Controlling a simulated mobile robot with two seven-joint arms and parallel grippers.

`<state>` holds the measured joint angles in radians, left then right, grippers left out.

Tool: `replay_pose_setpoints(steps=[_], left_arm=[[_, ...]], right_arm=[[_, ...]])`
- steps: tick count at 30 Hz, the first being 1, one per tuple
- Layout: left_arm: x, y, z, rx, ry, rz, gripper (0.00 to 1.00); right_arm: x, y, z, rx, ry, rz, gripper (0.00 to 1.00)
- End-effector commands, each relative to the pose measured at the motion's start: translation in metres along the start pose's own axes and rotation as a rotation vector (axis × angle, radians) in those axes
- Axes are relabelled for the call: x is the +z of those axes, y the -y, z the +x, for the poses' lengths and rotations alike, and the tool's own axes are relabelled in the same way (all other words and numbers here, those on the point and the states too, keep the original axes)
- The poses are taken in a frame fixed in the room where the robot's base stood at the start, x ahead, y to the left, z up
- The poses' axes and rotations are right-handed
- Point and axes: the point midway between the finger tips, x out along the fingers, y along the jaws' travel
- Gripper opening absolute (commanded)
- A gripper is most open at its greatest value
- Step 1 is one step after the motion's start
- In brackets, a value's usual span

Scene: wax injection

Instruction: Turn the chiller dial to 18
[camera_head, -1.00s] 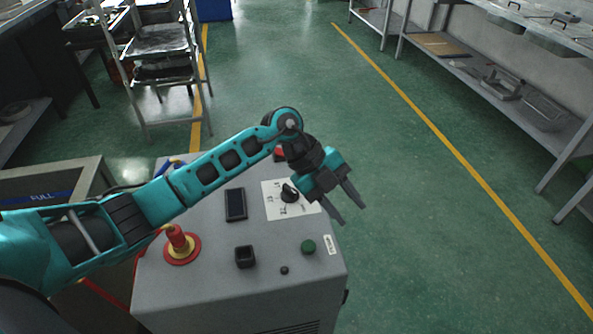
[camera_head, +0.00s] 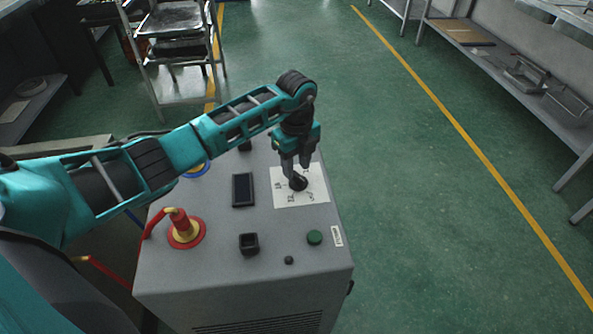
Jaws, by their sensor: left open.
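The chiller (camera_head: 210,290) is a grey cabinet with controls on its top. Its dial (camera_head: 299,182) is a black knob on a white plate (camera_head: 317,190) with small markings, too small to read; the dial's setting cannot be made out. My left gripper (camera_head: 296,174) points down over the dial, with its fingers at the knob, one on each side as far as I can see. It is open, and I cannot tell whether the fingers touch the knob. The fingers hide part of the knob. My right gripper is not in view.
A tray rack (camera_head: 160,60) stands at the back left. The green floor to the right is clear.

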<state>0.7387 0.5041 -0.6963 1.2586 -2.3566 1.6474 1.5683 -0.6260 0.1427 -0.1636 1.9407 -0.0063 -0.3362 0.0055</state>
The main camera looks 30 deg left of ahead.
Motion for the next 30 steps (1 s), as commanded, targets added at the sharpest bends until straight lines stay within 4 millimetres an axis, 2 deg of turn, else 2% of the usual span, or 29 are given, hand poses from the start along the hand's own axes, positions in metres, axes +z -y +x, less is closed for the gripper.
replay_pose_setpoints(steps=[1, 6, 16, 27, 30], left_arm=[[-0.001, 0.000, 0.009, 0.000, -0.002, 0.000, 0.40], [-0.001, 0.000, 0.023, -0.001, -0.001, 0.000, 0.40], [0.000, 0.000, 0.026, -0.002, -0.001, 0.001, 0.40], [0.000, 0.001, 0.025, -0.002, -0.001, 0.001, 0.06], [0.000, 0.001, 0.025, -0.002, -0.001, 0.001, 0.00]], right_arm=[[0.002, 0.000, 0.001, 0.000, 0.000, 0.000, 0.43], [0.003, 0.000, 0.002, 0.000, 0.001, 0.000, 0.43], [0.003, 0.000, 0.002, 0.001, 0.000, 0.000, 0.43], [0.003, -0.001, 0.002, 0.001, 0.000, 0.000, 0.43], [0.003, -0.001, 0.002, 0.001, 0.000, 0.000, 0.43]])
